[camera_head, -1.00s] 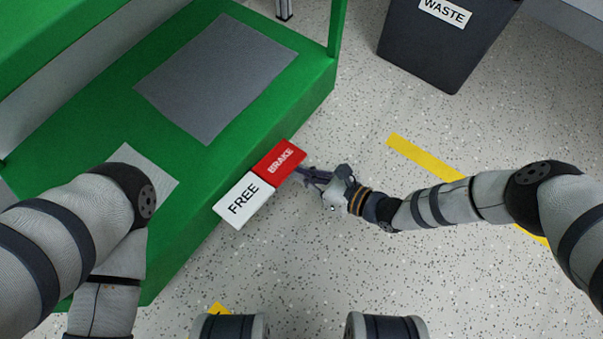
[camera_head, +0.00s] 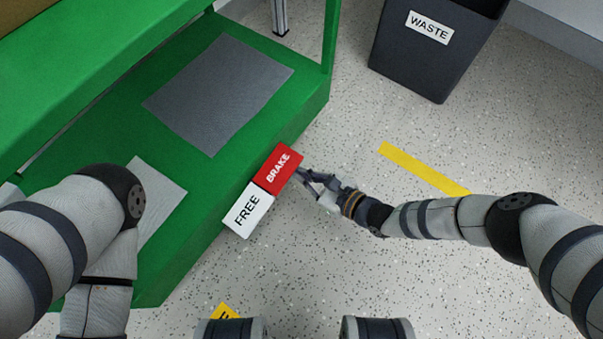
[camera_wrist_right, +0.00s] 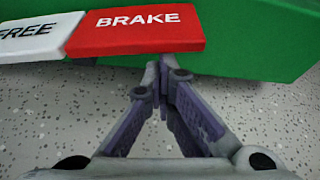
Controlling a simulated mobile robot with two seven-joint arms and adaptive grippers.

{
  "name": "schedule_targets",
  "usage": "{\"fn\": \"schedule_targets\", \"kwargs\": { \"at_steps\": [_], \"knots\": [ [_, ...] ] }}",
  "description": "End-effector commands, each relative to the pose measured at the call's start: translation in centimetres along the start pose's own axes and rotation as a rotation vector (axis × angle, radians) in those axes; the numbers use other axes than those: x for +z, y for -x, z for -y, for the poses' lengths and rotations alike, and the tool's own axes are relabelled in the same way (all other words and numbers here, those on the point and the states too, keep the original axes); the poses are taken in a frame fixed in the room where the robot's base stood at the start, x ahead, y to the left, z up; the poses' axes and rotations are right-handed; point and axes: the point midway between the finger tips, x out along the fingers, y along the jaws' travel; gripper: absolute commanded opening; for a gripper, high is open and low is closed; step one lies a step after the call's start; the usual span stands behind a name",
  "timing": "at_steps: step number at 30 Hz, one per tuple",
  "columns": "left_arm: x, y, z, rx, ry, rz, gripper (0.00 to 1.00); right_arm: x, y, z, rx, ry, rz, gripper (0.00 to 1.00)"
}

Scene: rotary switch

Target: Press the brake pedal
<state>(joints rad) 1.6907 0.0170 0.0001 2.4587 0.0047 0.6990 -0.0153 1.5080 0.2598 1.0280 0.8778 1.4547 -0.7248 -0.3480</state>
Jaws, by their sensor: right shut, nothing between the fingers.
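The red BRAKE pedal (camera_head: 278,169) sticks out from the side of the green structure, beside the white FREE pedal (camera_head: 248,210). The BRAKE pedal also shows at the top of the right wrist view (camera_wrist_right: 135,30). My right gripper (camera_head: 300,171) is shut and empty, its fingertips at the pedal's outer edge. In the right wrist view the gripper's tips (camera_wrist_right: 160,72) meet just below the pedal's front edge, near its right half. I cannot tell whether they touch it. My left arm reaches in from the left, but its gripper is out of view.
The green structure (camera_head: 205,195) with grey mats fills the left side. A dark WASTE bin (camera_head: 415,65) stands at the upper right. A yellow floor stripe (camera_head: 420,168) lies beyond my right arm. The speckled floor around the right gripper is clear.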

Motion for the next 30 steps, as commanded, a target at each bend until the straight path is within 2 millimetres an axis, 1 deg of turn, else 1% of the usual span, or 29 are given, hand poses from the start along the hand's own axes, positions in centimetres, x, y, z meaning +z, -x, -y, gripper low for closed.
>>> {"fn": "schedule_targets", "kwargs": {
  "at_steps": [4, 6, 7, 9, 12, 15, 18, 23, 30],
  "knots": [
    [-1.9, -1.7, -0.2, 0.001, -0.006, 0.024, 0.0, -3.3, -1.2, 0.3, 0.006, -0.002, -0.003, 0.0],
    [-3.1, -2.5, -0.4, 0.003, -0.011, 0.026, 0.0, -4.6, -1.7, 0.9, 0.008, 0.004, -0.003, 0.0],
    [-2.1, -1.9, -0.4, 0.002, -0.011, 0.02, 0.0, -4.1, -0.2, 0.8, 0.008, 0.002, -0.008, 0.0],
    [-1.1, -1.0, -0.2, 0.002, -0.005, 0.015, 0.0, -3.3, 1.8, 0.9, 0.006, 0.005, -0.005, 0.0],
    [-0.3, -0.4, -0.1, 0.001, -0.003, 0.008, 0.0, -3.2, 4.3, 0.9, 0.005, 0.005, -0.005, 0.0],
    [0.1, 0.0, 0.0, 0.0, -0.001, 0.002, 0.0, -3.3, 6.2, 0.8, 0.007, 0.004, -0.004, 0.0],
    [0.2, 0.2, 0.0, 0.0, 0.0, -0.004, 0.0, -3.5, 7.7, 0.8, 0.006, 0.004, -0.004, 0.0],
    [0.3, 0.4, 0.0, 0.0, 0.001, -0.009, 0.0, -3.7, 8.7, 0.6, 0.009, 0.003, -0.005, 0.0],
    [0.2, 0.4, 0.0, 0.0, 0.001, -0.009, 0.0, -3.8, 8.8, 0.6, 0.009, 0.002, -0.005, 0.0]
  ]
}}
